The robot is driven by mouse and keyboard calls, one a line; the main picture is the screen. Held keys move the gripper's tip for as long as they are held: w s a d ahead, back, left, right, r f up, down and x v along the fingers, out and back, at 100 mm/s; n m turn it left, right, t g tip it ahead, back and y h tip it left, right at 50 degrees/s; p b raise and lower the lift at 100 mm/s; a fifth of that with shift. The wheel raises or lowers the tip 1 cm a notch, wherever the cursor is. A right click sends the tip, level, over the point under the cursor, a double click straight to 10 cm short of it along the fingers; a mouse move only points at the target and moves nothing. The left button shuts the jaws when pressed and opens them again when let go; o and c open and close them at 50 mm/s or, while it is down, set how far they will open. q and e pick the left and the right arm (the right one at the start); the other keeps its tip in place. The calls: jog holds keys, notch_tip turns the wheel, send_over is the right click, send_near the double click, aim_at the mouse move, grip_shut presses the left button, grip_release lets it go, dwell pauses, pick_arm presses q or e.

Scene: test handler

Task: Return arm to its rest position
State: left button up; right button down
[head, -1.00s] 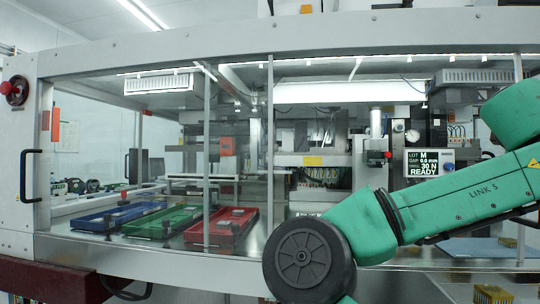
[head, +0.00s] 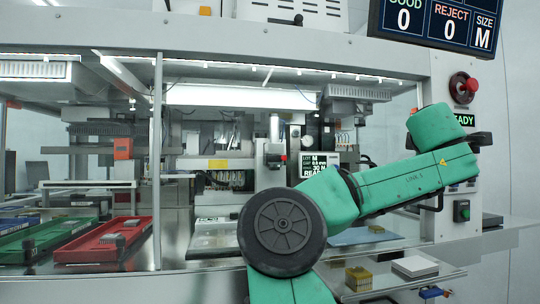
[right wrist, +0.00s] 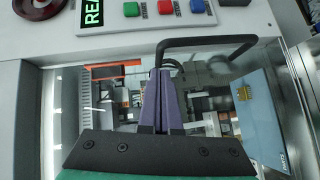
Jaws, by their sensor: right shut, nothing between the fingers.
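My right arm (head: 400,185) crosses the right half of the head view in front of the machine's window. The fingers stand before the machine's glass, just below a black handle (right wrist: 205,42). I cannot tell how far they are from either. My left arm and gripper are in neither view.
Behind the glass are a red tray (head: 104,243) and a green tray (head: 45,238). A side shelf holds a yellow block (head: 358,279) and a white stack (head: 415,266). The wrist view shows coloured buttons (right wrist: 165,7).

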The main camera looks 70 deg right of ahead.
jog(key=w+b+v, duration=0.1)
jog(key=b+v, duration=0.1)
jog(key=v, duration=0.9)
jog(key=shift+w, duration=0.15)
jog(key=shift+a+r, duration=0.1)
